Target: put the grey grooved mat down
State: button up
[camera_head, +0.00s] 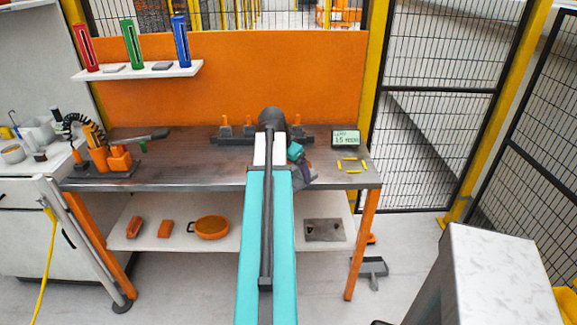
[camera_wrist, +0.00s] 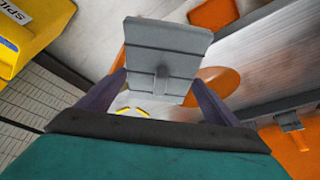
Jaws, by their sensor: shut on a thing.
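The grey grooved mat (camera_wrist: 165,45) shows in the wrist view, a flat ribbed plate with a short grip in its middle. My gripper (camera_wrist: 160,82) is shut on it, with dark fingers on both sides; their exact contact is hard to see. In the head view my gripper (camera_head: 305,173) is above the right part of the workbench, near its front edge. The mat cannot be made out clearly there. Yellow corner marks (camera_head: 352,165) outline a bare patch on the bench, to the right of my gripper. Yellow marks (camera_wrist: 131,112) also show beyond the mat in the wrist view.
The workbench (camera_head: 190,172) carries an orange fixture (camera_head: 110,155) at left and a small display (camera_head: 346,138) behind the marks. The lower shelf holds an orange round dish (camera_head: 211,228) and a grey plate (camera_head: 325,230). A grey cabinet (camera_head: 500,265) stands at right.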

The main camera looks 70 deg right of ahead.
jog(key=shift+s+d, duration=0.1)
dwell(0.3)
jog(key=w+d+p, duration=0.1)
jog(key=w+d, duration=0.1)
jog(key=d, duration=0.2)
jog(key=w+d+f+p, duration=0.1)
jog(key=w+d+p, duration=0.1)
jog(key=d, duration=0.3)
jog(key=w+d+p, duration=0.2)
jog(key=w+d, duration=0.1)
jog(key=d, duration=0.2)
jog(key=shift+f, duration=0.2)
jog(key=shift+w+d, duration=0.1)
jog(key=shift+f, duration=0.1)
jog(key=shift+f+p, duration=0.9)
jog(key=shift+f, duration=0.85)
jog(key=shift+f, duration=0.1)
jog(key=o, duration=0.9)
jog(key=shift+o, duration=0.2)
